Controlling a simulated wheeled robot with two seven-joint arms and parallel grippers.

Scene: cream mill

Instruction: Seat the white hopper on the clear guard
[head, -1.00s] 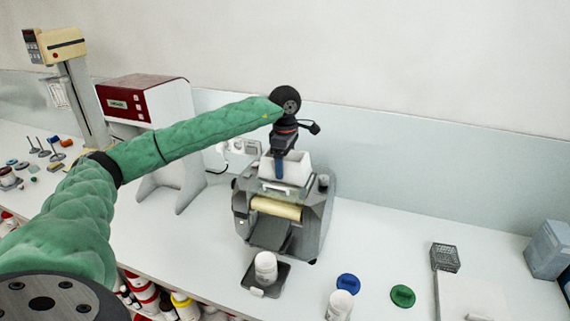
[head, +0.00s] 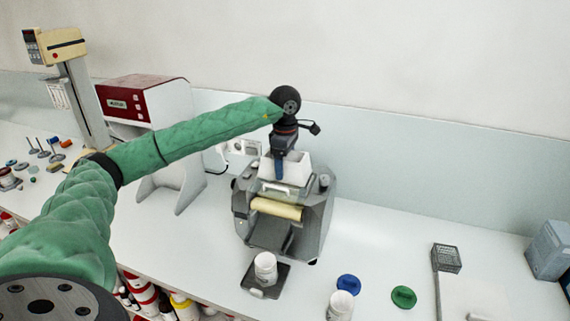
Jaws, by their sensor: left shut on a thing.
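The white hopper (head: 296,170) is at the top of the grey mill (head: 319,215), above its cream roller (head: 277,208). My left gripper (head: 279,168) reaches down from above and is shut on the hopper's wall. The hopper looks about upright. The clear guard cannot be made out apart from the mill's top, so I cannot tell whether the hopper touches it. My right gripper is not in view.
A white jar (head: 265,266) stands on a dark plate in front of the mill. Another white jar (head: 340,305), a blue lid (head: 348,283) and a green lid (head: 404,297) are at the front right. A red-and-white machine (head: 150,110) stands left.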

